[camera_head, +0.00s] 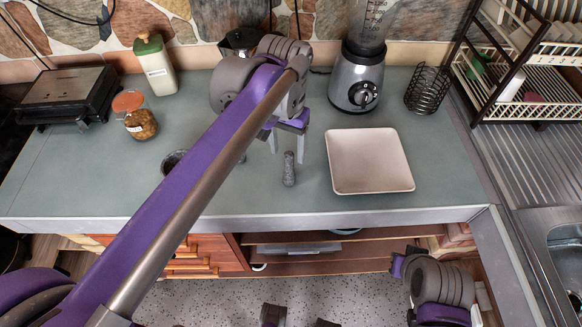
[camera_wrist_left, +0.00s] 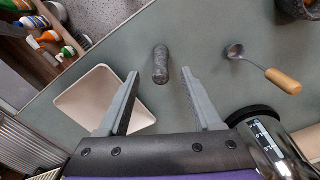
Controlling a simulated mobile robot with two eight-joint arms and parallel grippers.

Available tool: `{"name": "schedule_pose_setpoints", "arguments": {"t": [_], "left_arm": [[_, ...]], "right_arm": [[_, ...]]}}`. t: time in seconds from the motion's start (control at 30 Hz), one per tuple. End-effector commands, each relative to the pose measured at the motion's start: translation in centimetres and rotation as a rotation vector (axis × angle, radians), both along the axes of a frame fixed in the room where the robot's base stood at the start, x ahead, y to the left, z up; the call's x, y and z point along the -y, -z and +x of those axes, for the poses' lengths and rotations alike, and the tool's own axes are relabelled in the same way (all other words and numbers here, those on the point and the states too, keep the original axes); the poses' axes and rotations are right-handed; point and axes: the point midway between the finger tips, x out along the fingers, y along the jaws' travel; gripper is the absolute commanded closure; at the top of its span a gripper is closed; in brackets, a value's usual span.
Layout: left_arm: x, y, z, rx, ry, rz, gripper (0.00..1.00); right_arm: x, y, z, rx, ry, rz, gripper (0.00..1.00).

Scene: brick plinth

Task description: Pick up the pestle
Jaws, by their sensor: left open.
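The grey stone pestle (camera_head: 289,168) stands or lies on the grey-green countertop; the angle leaves this unclear. It also shows in the left wrist view (camera_wrist_left: 160,65), alone on bare counter. My left gripper (camera_head: 287,149) is open and empty, just behind the pestle in the head view. In the left wrist view, its fingertips (camera_wrist_left: 160,73) are apart on either side of the pestle's line, and no contact shows. A dark mortar (camera_head: 174,160) is left of my arm, partly hidden by it. My right arm shows low at right in the head view, its fingers not visible.
A square pale plate (camera_head: 369,160) lies close right of the pestle. A blender (camera_head: 358,85) and black wire holder (camera_head: 428,90) stand behind. A wooden-handled ladle (camera_wrist_left: 262,69) lies near the mortar. A jar (camera_head: 136,117), bottle (camera_head: 155,68) and grill (camera_head: 65,95) are at left.

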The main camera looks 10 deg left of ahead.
Motion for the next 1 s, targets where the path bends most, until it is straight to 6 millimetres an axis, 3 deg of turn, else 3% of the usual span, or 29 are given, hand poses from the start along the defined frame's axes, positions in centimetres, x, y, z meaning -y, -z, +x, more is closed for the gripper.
{"name": "schedule_pose_setpoints", "arguments": {"t": [0.27,0.53,0.83,0.87,1.0], "left_arm": [[0.0,2.5,0.2,0.001,-0.001,0.000,0.34],[0.1,6.4,0.7,0.002,-0.001,0.000,0.34],[0.1,7.0,0.7,0.002,-0.001,0.000,0.34],[0.1,7.0,0.7,0.002,-0.001,0.000,0.36],[0.1,7.0,0.7,0.002,-0.001,0.000,0.61]], "right_arm": [[0.0,0.1,0.0,-0.001,0.000,0.000,1.00],[0.0,0.2,-0.1,-0.001,0.000,0.000,1.00],[0.0,0.3,-0.1,-0.001,0.000,0.000,1.00],[0.0,0.3,-0.1,-0.001,0.000,0.000,1.00],[0.0,0.3,-0.1,-0.001,0.000,0.000,1.00]]}}
